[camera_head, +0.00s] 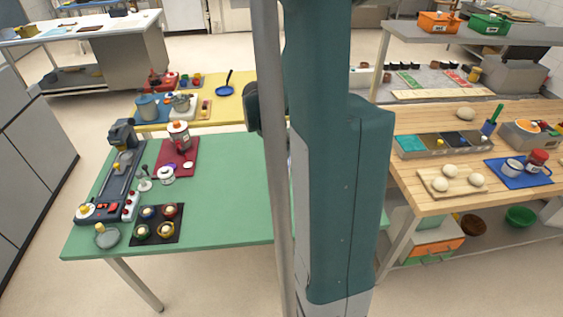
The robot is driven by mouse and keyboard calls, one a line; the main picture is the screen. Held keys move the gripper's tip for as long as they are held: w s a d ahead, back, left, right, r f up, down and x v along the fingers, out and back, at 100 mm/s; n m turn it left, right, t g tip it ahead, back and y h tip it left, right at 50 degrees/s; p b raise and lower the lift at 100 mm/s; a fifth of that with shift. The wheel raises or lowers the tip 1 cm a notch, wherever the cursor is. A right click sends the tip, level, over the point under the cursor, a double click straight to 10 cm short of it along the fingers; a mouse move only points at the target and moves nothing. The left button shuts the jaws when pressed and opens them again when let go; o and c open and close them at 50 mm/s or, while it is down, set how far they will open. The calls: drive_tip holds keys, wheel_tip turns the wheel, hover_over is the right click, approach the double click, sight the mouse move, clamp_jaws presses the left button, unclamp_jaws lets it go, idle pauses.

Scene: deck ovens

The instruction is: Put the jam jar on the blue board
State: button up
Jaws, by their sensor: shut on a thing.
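The blue board (510,177) lies on the wooden table at the right. A small jar with a red upper part (537,160) stands at the board's back right; it looks like the jam jar, but it is too small to be sure. A pale mug (512,167) stands on the board to the left of the jar. The front middle and left of the board are bare. My gripper does not show; my own teal arm fills the middle of the view and hides what lies behind it.
The wooden table (415,125) also holds a tray of dough balls (458,191), a sectioned container (401,154) and a grey bin (516,141) near the board. The green table (230,180) at the left has a clear right half.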

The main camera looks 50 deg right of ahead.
sight(271, 147)
idle(0.4)
drive_tip(key=shift+f+b, duration=0.6)
drive_tip(key=shift+f, duration=2.5)
drive_tip(key=shift+f+b, duration=0.35)
drive_tip(key=shift+f, duration=1.55)
drive_tip(key=shift+f, duration=0.15)
drive_tip(key=o, duration=1.1)
drive_tip(key=shift+o, duration=0.2)
drive_tip(key=shift+r, duration=0.25)
drive_tip(key=shift+p+v, duration=1)
drive_tip(key=shift+v, duration=4.9)
